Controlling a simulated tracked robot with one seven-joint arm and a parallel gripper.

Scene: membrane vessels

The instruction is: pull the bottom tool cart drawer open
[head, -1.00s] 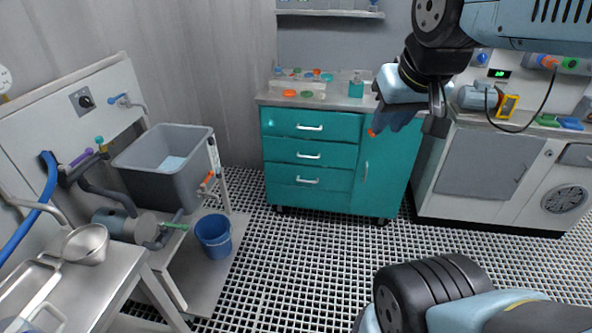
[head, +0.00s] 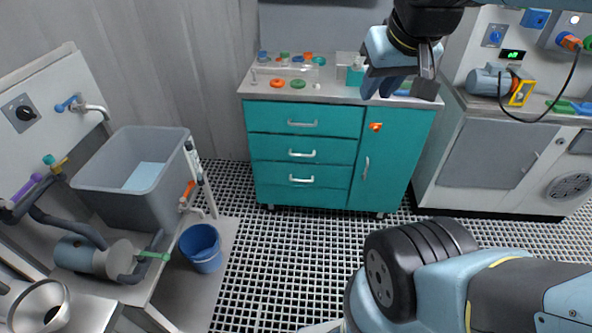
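The teal tool cart (head: 305,145) stands against the back wall with three stacked drawers on its left and a door (head: 395,157) on its right. The bottom drawer (head: 275,188) is flush with the cart front, and its pale bar handle (head: 302,179) faces me. The two upper drawers also look shut. My gripper (head: 400,88) hangs high in front of the cart's right part, above the door and well away from the bottom handle. Its dark fingers point down, and their gap is not clear at this angle. I see nothing held in it.
A grey sink (head: 140,175) and a blue bucket (head: 201,247) stand to the left. A grey-fronted bench (head: 485,150) stands to the right. The grated floor (head: 285,260) before the cart is clear, apart from my arm low at the right.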

